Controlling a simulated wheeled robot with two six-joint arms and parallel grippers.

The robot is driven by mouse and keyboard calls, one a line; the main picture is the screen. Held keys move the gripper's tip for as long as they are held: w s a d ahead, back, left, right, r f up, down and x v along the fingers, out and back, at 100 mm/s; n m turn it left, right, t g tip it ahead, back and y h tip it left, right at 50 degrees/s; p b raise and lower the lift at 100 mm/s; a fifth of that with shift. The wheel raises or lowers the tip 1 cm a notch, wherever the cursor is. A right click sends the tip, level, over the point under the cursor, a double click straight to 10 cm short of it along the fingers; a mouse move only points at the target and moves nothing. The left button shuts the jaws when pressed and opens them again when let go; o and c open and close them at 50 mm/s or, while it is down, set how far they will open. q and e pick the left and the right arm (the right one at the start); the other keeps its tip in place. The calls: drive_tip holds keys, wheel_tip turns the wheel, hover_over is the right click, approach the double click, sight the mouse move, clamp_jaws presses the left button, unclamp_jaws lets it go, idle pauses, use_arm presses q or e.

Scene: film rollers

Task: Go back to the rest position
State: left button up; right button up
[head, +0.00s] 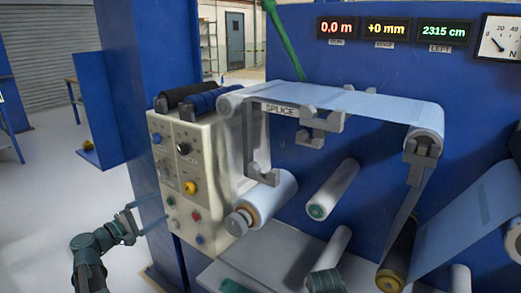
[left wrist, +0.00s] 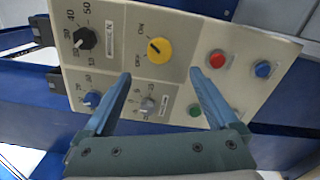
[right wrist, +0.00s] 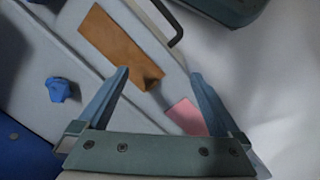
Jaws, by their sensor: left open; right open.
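My left gripper (head: 148,214) is open and empty in front of the lower left of the cream control panel (head: 178,215). In the left wrist view its spread fingers (left wrist: 160,73) point at the panel face, with a yellow knob (left wrist: 159,50) beyond the tips and a grey knob (left wrist: 147,106) seen between the fingers. Whether the fingers touch the panel cannot be told. My right gripper (right wrist: 159,73) is open in the right wrist view, with nothing held. Its fingers are over a pale grey surface with a brown patch (right wrist: 115,45) and a pink patch (right wrist: 186,115).
A pale blue film web (head: 345,102) runs over rollers to the right of the panel. A white roll (head: 270,194) and a bare roller (head: 334,188) stick out from the blue machine wall (head: 300,150). A blue knob (right wrist: 60,90) sits left of my right gripper. Open floor lies at left.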

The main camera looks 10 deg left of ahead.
sight(186, 190)
use_arm(q)
drive_tip(key=x, duration=1.1)
drive_tip(key=shift+w+d, duration=0.1)
drive_tip(key=shift+w, duration=0.1)
drive_tip(key=v, duration=1.4)
drive_tip(key=x, duration=1.4)
drive_tip(key=shift+w, duration=0.1)
drive_tip(key=n, duration=0.2)
drive_tip(key=shift+n, duration=0.4)
drive_tip(key=n, duration=0.3)
drive_tip(key=shift+n, duration=0.4)
drive_tip(key=n, duration=0.4)
drive_tip(key=shift+n, duration=1.5)
